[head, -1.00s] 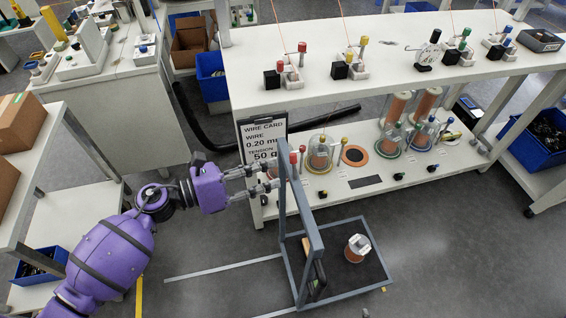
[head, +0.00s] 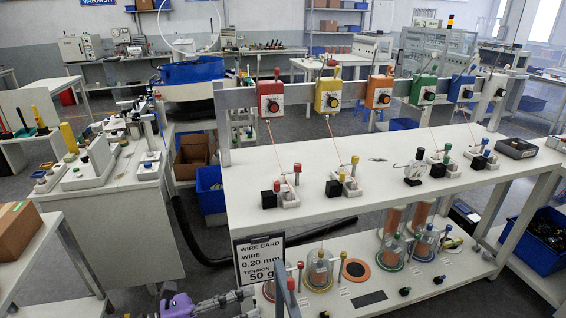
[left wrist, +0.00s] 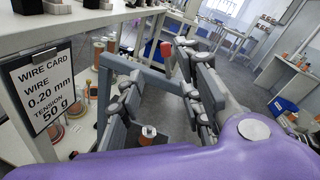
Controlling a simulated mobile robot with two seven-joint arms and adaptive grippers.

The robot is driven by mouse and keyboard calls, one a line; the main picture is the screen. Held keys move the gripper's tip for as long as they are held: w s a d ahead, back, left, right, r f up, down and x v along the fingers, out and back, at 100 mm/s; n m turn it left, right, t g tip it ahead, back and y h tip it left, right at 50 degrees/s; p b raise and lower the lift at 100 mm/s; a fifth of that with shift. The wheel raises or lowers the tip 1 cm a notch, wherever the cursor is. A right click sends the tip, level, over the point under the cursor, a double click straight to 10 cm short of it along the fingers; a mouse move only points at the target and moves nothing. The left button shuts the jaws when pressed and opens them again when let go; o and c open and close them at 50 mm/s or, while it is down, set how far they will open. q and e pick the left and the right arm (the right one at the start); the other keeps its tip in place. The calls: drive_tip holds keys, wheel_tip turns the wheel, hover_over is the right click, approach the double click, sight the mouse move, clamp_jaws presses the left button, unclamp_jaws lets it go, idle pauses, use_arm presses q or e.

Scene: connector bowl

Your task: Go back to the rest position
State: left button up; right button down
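My left gripper (head: 247,302) shows at the bottom edge of the head view, in front of the bench's lower left corner. Most of my left arm is below the picture. In the left wrist view my left gripper (left wrist: 162,85) has its two grey fingers spread apart, with nothing held between them. I cannot tell whether a finger touches the frame. My right gripper is in neither view.
A wire card (head: 259,262) hangs at the bench's left end, close to my left gripper; it also shows in the left wrist view (left wrist: 45,90). The white bench (head: 340,212) carries colored tension units and covered spools. A side table (head: 30,250) stands at left.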

use_arm(q)
drive_tip(key=w+a+r+n+t+y, duration=0.1)
drive_tip(key=w+a+n+t+y, duration=0.5)
drive_tip(key=n, duration=0.9)
drive_tip(key=s+a+f+n+y+p, duration=0.1)
drive_tip(key=s+a+f+n+y, duration=0.15)
drive_tip(key=s+f+n, duration=0.5)
drive_tip(key=s+a+f+n+y, duration=0.2)
drive_tip(key=f+n+y, duration=0.25)
drive_tip(key=n, duration=0.55)
drive_tip(key=s+d+f+n+g+p, duration=0.1)
drive_tip(key=s+f+n+g, duration=0.2)
drive_tip(key=s+f, duration=0.3)
drive_tip(key=s+d+f+n+g+y, duration=0.1)
drive_tip(key=s+f+n+g, duration=0.2)
drive_tip(key=s, duration=1.3)
wheel_tip(320, 180, down, 3)
drive_tip(key=n, duration=0.3)
drive_tip(key=shift+s+d+f+p, duration=0.15)
drive_tip(key=shift+s+d+p, duration=0.1)
drive_tip(key=shift+p, duration=0.1)
